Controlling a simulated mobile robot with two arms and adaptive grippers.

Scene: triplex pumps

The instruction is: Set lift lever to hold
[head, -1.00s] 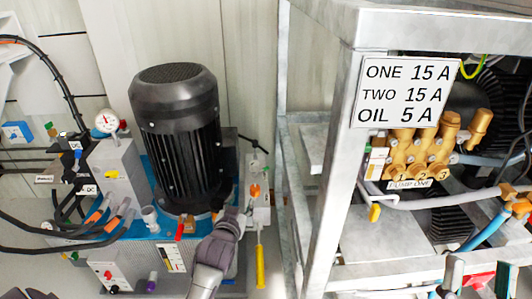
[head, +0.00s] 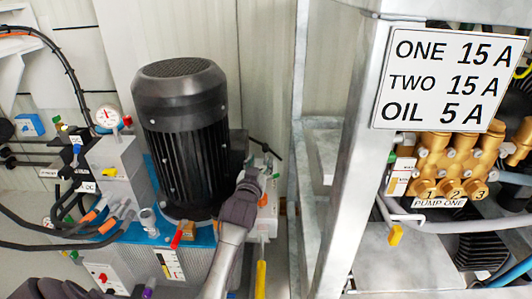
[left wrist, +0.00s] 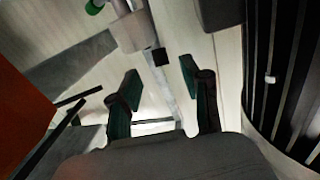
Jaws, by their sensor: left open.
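My left gripper (head: 252,174) is at the valve block (head: 267,218) right of the black motor, covering part of it. In the left wrist view its two green-padded fingers (left wrist: 162,88) stand apart, with nothing between them. A small black square end (left wrist: 160,57) on a grey part lies just beyond the fingertips; I cannot tell whether it is a lever. At the block, a thin black lever (head: 270,151) slants up behind the gripper and a yellow handle (head: 261,277) hangs below. No label shows which is the lift lever. My right gripper is out of view.
The black motor (head: 182,140) stands close left of my gripper, with a gauge (head: 107,116) and hoses further left. A metal frame (head: 350,190) with a sign (head: 450,80) and brass pump (head: 450,165) stands to the right.

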